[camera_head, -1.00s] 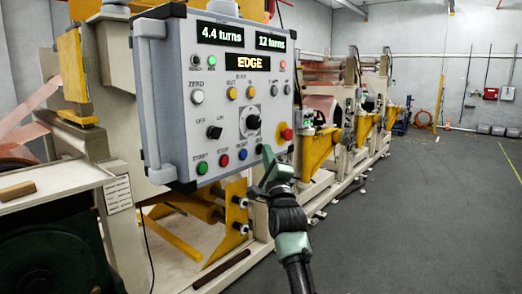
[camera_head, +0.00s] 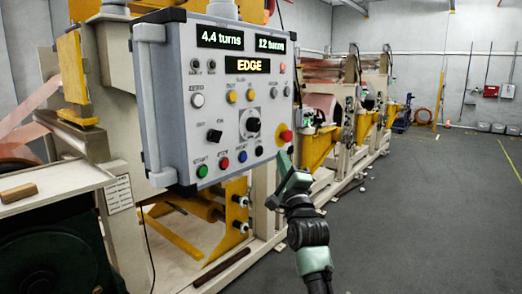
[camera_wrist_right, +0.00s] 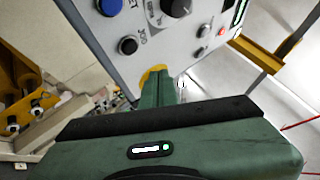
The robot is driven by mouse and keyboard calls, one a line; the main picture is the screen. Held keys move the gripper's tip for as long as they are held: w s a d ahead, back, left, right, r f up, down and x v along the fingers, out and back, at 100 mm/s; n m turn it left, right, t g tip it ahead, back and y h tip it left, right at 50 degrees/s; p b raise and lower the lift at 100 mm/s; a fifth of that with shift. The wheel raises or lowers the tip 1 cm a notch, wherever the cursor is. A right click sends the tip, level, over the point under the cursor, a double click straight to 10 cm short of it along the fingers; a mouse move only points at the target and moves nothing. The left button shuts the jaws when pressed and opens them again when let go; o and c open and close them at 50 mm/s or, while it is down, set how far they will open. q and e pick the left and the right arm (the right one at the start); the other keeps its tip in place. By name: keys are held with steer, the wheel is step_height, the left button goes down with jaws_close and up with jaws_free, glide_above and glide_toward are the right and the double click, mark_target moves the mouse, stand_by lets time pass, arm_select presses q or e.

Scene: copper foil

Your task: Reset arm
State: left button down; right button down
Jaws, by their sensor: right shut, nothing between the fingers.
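My right gripper (camera_head: 282,160) is green and shut, with nothing between its fingers. The grey control panel (camera_head: 180,100) has displays reading "4.4 turns", "12 turns" and "EDGE". A red emergency knob on yellow (camera_head: 285,135) and a black button (camera_head: 259,151) are nearest to the gripper. My left gripper is not in view.
Large machines with yellow frames (camera_head: 318,148) and copper foil rolls stand behind the panel and run to the back. A ledge with a wooden block (camera_head: 18,192) is at the left. The grey floor (camera_head: 440,220) on the right is clear.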

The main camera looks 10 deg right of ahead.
steer(key=shift+s+d, duration=0.25)
steer(key=shift+s, duration=0.15)
